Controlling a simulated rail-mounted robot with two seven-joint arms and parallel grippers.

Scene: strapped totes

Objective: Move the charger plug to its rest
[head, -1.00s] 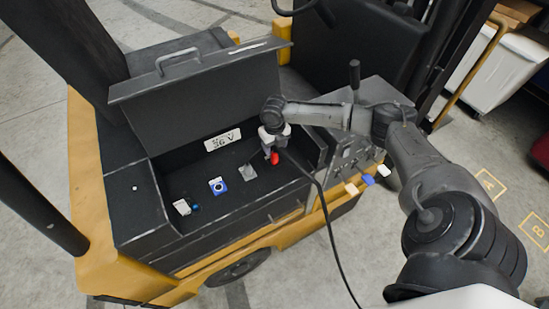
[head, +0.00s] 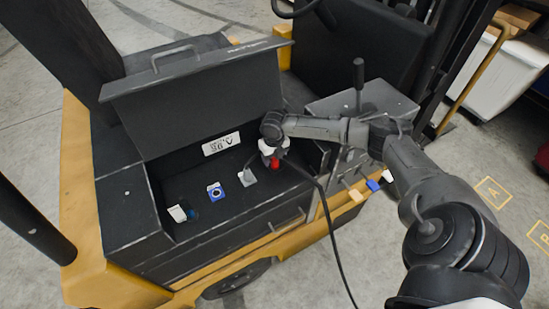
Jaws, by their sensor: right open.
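My right gripper (head: 272,158) points down into the open battery compartment of the truck, at its right end. It is open, and its fingertips are small and partly hidden. A red piece (head: 274,166), which looks like the charger plug, sits right at the fingertips. I cannot tell whether they touch it. A black cable (head: 325,205) runs from beside the gripper over the compartment edge and down. A grey connector (head: 247,177) lies just left of the gripper. Cream (head: 355,195), blue (head: 373,185) and white (head: 387,175) blocks stick out on the truck's right side; I cannot tell which is the rest.
The raised lid (head: 200,95) stands behind the compartment. A blue-and-white piece (head: 215,192) and a white piece (head: 177,214) sit farther left inside. A control panel with a lever (head: 358,75) stands right of the gripper, close under my right arm.

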